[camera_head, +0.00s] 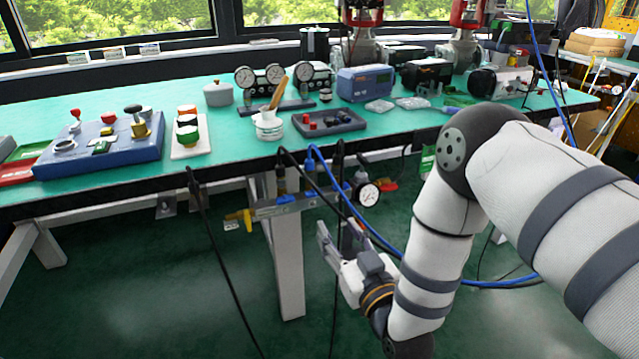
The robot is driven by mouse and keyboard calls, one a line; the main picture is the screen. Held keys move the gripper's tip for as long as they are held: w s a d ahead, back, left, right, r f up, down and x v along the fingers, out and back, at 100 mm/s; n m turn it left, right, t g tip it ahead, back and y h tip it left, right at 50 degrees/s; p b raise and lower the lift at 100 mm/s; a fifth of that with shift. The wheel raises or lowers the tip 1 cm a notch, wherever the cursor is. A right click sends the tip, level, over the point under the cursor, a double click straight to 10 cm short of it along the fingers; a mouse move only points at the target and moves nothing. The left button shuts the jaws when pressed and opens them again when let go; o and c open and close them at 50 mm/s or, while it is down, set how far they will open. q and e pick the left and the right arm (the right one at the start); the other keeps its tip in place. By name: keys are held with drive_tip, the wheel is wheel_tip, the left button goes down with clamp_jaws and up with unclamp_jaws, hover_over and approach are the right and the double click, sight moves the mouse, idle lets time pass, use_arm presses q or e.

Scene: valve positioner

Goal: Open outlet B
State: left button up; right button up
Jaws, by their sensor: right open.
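A metal air manifold (285,207) is mounted under the front edge of the bench, with hoses running from its top. A yellow valve handle (240,219) sits at its left end and a blue handle (286,200) near its middle. A red handle (387,186) shows at its right, beside a round pressure gauge (368,194). Labels are too small to read, so I cannot tell which valve is outlet B. My right gripper (338,232) is open and empty, just below the manifold's right part and the gauge. It appears apart from the handles. My left gripper is not in view.
Black hoses and a blue hose (380,240) hang around my right gripper. A bench leg (288,260) stands left of it. The green bench top (225,150) carries a blue control box (100,145), gauges and a dark tray (330,123). The floor below is clear.

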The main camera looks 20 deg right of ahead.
sight(315, 196)
drive_tip(key=w+b, duration=0.1)
drive_tip(key=w, duration=1.1)
drive_tip(key=shift+a+f+b, duration=0.2)
drive_tip(key=shift+b, duration=0.15)
drive_tip(key=shift+c, duration=0.6)
drive_tip(key=c, duration=0.8)
